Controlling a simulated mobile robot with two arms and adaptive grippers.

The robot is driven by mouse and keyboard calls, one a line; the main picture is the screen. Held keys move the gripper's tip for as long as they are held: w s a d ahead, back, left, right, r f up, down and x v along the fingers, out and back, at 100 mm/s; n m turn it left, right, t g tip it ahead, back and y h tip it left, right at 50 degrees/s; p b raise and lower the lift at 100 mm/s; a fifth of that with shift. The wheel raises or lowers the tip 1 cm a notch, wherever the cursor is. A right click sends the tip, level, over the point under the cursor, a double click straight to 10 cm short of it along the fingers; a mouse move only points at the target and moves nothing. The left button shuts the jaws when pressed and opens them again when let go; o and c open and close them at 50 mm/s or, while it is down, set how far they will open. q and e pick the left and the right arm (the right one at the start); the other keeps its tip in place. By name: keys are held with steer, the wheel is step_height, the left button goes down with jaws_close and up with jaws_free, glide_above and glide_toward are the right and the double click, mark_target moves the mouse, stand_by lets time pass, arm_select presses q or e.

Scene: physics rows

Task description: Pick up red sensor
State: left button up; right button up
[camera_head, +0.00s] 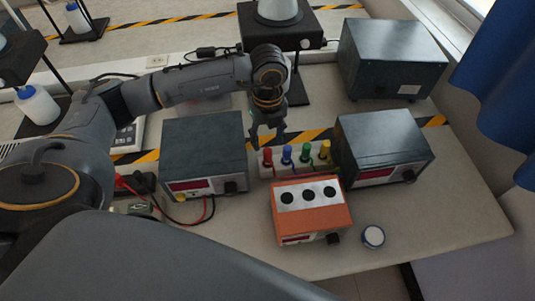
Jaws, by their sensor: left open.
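The red sensor (267,158) stands upright at the left end of a row in a pale holder, beside blue (287,156), green (306,153) and yellow (325,150) ones. My left gripper (267,139) is open and points down, right above or just behind the red sensor's top. I cannot tell whether the fingers touch it. My right gripper is not in view.
Dark instrument boxes stand left (204,150) and right (382,145) of the holder, with an orange box (311,207) in front. A small round white-topped container (373,237) sits near the front edge. A larger box (391,60) stands at the back right.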

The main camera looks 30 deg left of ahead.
mark_target(268, 150)
arm_select(q)
steer(key=shift+f, duration=0.35)
steer(key=shift+f+p, duration=0.6)
steer(key=shift+f, duration=0.05)
step_height(268, 150, down, 4)
steer(key=shift+r+p, duration=0.25)
steer(key=shift+p, duration=0.3)
steer(key=shift+a+f, duration=0.1)
steer(key=shift+f, duration=0.15)
steer(key=c, duration=0.9)
jaws_close()
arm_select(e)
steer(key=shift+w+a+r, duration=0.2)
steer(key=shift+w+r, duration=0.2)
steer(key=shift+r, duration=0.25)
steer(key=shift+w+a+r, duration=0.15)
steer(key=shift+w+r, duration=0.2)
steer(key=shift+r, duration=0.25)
